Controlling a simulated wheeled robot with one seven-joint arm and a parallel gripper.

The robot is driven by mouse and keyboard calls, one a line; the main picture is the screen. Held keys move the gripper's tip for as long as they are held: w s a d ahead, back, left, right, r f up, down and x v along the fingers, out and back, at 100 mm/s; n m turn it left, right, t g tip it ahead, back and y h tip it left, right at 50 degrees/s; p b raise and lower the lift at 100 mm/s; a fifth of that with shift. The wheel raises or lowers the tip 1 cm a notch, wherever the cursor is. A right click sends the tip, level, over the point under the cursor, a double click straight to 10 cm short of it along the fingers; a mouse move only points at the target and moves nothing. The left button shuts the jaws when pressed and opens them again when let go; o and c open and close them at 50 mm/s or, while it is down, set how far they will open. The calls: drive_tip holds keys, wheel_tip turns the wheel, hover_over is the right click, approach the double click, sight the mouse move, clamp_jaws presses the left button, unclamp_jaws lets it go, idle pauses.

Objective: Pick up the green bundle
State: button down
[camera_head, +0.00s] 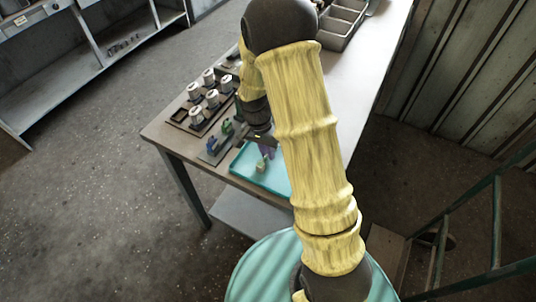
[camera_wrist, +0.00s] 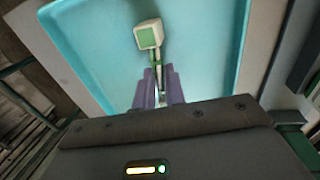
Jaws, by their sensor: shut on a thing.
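The green bundle (camera_wrist: 148,35) shows in the wrist view as a pale block with a green face and a thin greenish stem. My gripper (camera_wrist: 157,88) has its purple fingers shut on the stem, and the block sticks out beyond the fingertips. In the head view the bundle (camera_head: 261,166) is a small pale green piece below my gripper (camera_head: 267,152), over the teal tray (camera_head: 277,182). I cannot tell whether it touches the tray. The fingers hide part of the stem.
A dark holder (camera_head: 211,156) with green and blue pieces stands left of the tray. Behind it, a rack (camera_head: 180,116) carries several white cylinders. Grey bins (camera_head: 338,32) sit at the table's far end. My arm hides part of the table (camera_head: 352,100).

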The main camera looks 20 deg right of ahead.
wheel_tip(320, 180, up, 10)
drive_tip(key=shift+b, duration=0.35)
drive_tip(key=shift+a+f, duration=0.1)
idle(0.8)
